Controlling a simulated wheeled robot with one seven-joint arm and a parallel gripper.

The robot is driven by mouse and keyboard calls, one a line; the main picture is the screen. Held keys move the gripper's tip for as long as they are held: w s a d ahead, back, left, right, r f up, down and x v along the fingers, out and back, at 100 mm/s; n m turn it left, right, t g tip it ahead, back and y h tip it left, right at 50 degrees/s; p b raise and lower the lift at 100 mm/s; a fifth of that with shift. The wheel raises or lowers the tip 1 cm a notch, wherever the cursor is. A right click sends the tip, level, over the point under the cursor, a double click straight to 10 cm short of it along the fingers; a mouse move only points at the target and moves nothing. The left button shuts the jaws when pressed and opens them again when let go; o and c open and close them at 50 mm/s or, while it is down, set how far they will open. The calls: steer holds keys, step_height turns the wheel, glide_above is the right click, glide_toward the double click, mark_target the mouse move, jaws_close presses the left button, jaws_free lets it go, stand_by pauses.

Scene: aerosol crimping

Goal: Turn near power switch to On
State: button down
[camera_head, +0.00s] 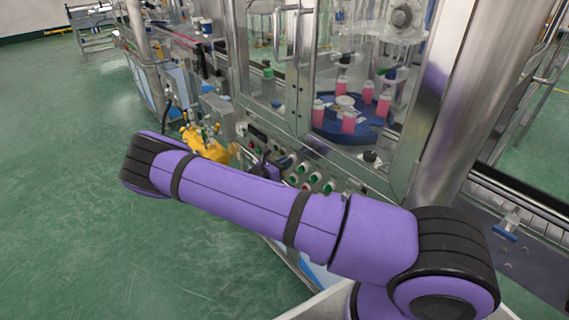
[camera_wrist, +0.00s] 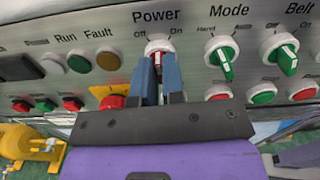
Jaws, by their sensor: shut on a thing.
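In the wrist view the power switch (camera_wrist: 158,46) is a round white dial with a red grip bar, under the word Power, with Off printed at its upper left and On at its upper right. My gripper (camera_wrist: 158,68) has its two blue fingers on either side of the switch's bar and is shut on it. The fingers hide part of the bar, so its exact angle is hard to read. In the head view my purple arm reaches across the control panel (camera_head: 316,180) and mostly hides the gripper and this switch.
Green-handled Mode (camera_wrist: 223,55) and Belt (camera_wrist: 284,55) switches sit to the right. A red-and-yellow button (camera_wrist: 112,102) lies just left of the fingers. Yellow equipment (camera_head: 203,145) stands beside the panel. Glass doors enclose pink bottles (camera_head: 348,122) above.

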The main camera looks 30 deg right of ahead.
steer(key=m, duration=0.7)
stand_by(0.6)
steer(key=c, duration=1.2)
jaws_free()
steer(key=a, duration=0.3)
steer(key=s+a, duration=0.1)
steer(key=a, duration=0.3)
steer(key=s+a, duration=0.1)
steer(key=a, duration=0.2)
steer(key=shift+s+a, duration=0.1)
steer(key=shift+a, duration=0.2)
